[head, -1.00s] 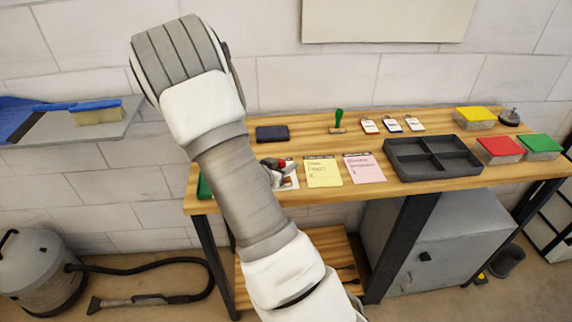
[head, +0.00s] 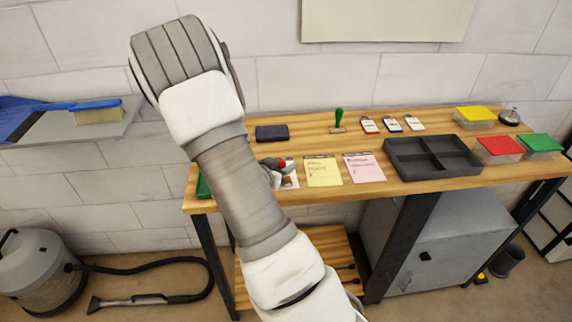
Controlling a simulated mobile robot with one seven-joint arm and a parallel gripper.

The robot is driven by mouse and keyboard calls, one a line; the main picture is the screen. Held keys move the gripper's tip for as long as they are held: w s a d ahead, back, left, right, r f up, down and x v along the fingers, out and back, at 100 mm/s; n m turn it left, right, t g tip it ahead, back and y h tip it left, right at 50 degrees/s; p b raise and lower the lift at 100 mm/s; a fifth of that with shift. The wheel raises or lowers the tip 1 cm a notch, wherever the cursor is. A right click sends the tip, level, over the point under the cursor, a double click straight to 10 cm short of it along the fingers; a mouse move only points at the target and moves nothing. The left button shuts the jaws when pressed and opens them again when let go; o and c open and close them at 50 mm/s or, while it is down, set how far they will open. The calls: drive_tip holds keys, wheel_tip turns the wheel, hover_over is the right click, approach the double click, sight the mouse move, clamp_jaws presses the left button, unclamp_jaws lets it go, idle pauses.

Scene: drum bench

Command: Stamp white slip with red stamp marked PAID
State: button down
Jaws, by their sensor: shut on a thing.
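The white slip (head: 291,182) lies on the bench near its front edge, left of a yellow slip. My arm and gripper hide much of it. My gripper (head: 274,170) is low over the slip, shut on the red stamp (head: 282,164). Only a small red part of the stamp shows, so its marking cannot be read. I cannot tell whether the stamp's base touches the slip.
A yellow slip (head: 323,172) and a pink slip (head: 364,168) lie to the right. Behind are a dark pad (head: 272,133), a green-handled stamp (head: 339,121) and several tags. A dark divided tray (head: 432,176) and lidded boxes stand further right.

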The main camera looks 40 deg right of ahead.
wheel_tip(320, 180, up, 6)
drive_tip(key=p, duration=0.4)
drive_tip(key=shift+p, duration=0.4)
drive_tip(key=shift+w+a, duration=0.1)
idle(0.4)
